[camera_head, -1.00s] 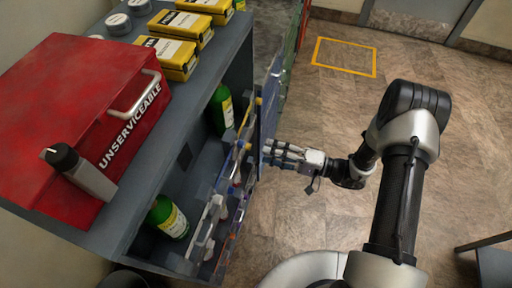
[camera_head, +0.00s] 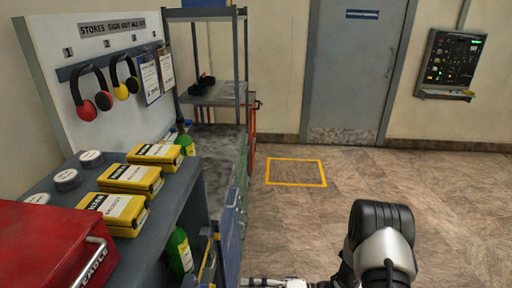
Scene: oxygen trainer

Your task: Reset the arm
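My arm (camera_head: 378,245) shows at the bottom, right of centre, with most of it below the frame. Only a sliver of my gripper (camera_head: 262,282) shows at the bottom edge, beside the open side of the grey cabinet (camera_head: 172,205). Its fingertips are cut off or too small to read, so I cannot tell whether it is open, shut or holding anything.
Yellow boxes (camera_head: 131,178) and a red case (camera_head: 50,245) stand on the cabinet top. A green bottle (camera_head: 180,250) is inside. A blue panel (camera_head: 232,240) juts out at the cabinet's right side. The floor around the yellow square (camera_head: 296,185) is clear, with a grey door (camera_head: 358,70) behind.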

